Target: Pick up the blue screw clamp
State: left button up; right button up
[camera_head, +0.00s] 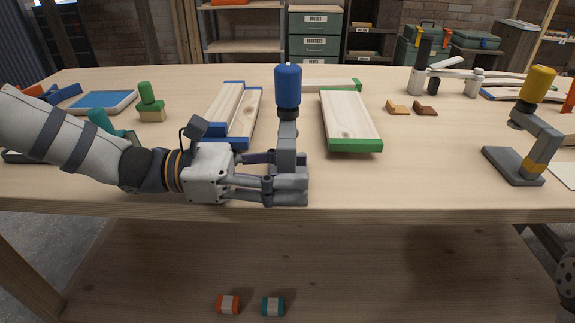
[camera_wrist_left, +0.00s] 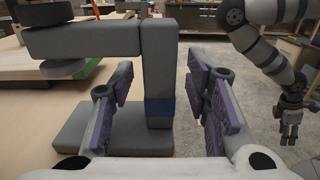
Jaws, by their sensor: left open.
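The blue screw clamp stands upright near the table's front edge, with its blue handle (camera_head: 288,86) on top and grey frame below. In the left wrist view its grey upright with a blue band (camera_wrist_left: 159,106) stands between my finger pads, with a gap on each side. Its flat grey base (camera_wrist_left: 112,142) shows low at the left. My left gripper (camera_head: 291,178) is open around the upright and hides the clamp's lower part in the head view. My right gripper (camera_wrist_left: 289,122) hangs away from the table at the right of the left wrist view, too small to judge.
A yellow-handled clamp (camera_head: 538,140) stands at the right. Planks with blue ends (camera_head: 236,110) and a green-ended plank (camera_head: 348,115) lie just behind the blue clamp. A green-knobbed block (camera_head: 150,105) sits at the left. The tabletop between the two clamps is mostly clear.

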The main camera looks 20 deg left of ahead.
pick_arm(q)
grip_shut()
jog(key=shift+r, duration=0.1)
jog(key=shift+r, duration=0.1)
